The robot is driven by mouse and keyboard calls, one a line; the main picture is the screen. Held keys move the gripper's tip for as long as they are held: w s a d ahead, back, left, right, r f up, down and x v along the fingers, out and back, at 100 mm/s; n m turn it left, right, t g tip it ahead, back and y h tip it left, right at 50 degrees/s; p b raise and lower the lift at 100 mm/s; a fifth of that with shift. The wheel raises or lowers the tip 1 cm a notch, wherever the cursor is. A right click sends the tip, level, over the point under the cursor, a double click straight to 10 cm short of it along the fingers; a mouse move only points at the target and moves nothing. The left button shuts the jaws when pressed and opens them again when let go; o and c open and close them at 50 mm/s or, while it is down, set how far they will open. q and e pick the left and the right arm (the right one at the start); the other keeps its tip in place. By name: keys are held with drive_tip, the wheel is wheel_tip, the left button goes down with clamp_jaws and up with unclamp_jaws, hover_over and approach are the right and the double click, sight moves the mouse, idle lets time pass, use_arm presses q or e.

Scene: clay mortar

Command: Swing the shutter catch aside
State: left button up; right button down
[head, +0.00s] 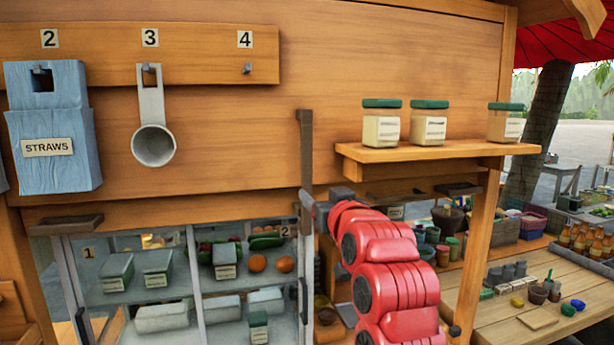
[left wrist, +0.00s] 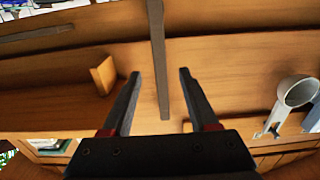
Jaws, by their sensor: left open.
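A long dark upright bar (head: 305,150), which I take to be the shutter catch, stands against the wooden front of the stall, left of the jar shelf. It also shows in the left wrist view (left wrist: 158,50), where it runs down between my two fingers. My left gripper (head: 312,207) is at the bar's lower part in the head view, at the end of my red arm. In the left wrist view the gripper (left wrist: 160,74) is open, one finger on each side of the bar. I cannot tell whether a finger touches it. My right gripper is not in view.
A shelf (head: 438,151) with three green-lidded jars juts out on the right. A blue straws box (head: 52,125) and a metal scoop (head: 152,120) hang on the left. A glass-fronted case (head: 190,285) with containers is below. Bare wooden wall surrounds the bar's upper part.

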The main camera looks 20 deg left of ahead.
sight(307, 183)
use_arm(q)
drive_tip(key=p+x, duration=0.3)
drive_tip(key=x, duration=0.6)
drive_tip(key=shift+w+a+r, duration=0.15)
drive_tip(key=shift+w+a, duration=0.1)
drive_tip(key=shift+w, duration=0.05)
drive_tip(key=shift+w+a, duration=0.15)
drive_tip(key=shift+w, duration=0.2)
drive_tip(key=shift+c, duration=0.3)
clamp_jaws()
